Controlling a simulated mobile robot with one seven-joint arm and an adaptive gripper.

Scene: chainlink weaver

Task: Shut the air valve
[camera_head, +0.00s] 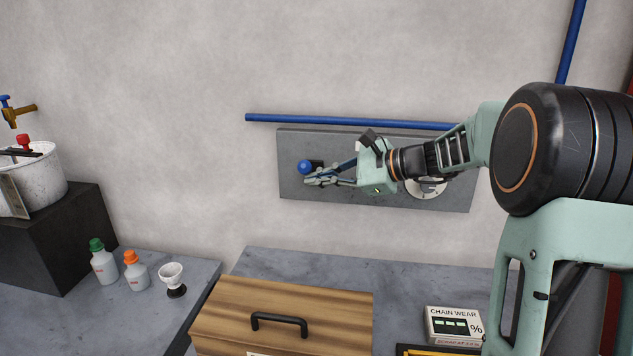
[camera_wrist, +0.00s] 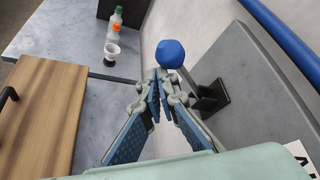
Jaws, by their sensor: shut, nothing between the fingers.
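The air valve shows as a blue knob (camera_head: 305,167) at the left end of a grey wall panel (camera_head: 450,199). In the wrist view the blue knob (camera_wrist: 170,54) is just beyond my fingertips, with a dark bracket (camera_wrist: 211,97) on the panel beside it. My gripper (camera_head: 310,180) is shut and empty, its tips close to the knob at its lower right. In the wrist view my gripper (camera_wrist: 160,86) has its fingertips together. I cannot tell whether they touch the knob. My gripper hides part of the valve's lever and the panel's middle.
A blue pipe (camera_head: 340,120) runs above the panel. Below are a wooden box (camera_head: 285,300) with a black handle and a chain wear box (camera_head: 454,325). Two bottles (camera_head: 103,262) and a small white cup (camera_head: 171,276) stand at left. The wall left of the knob is clear.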

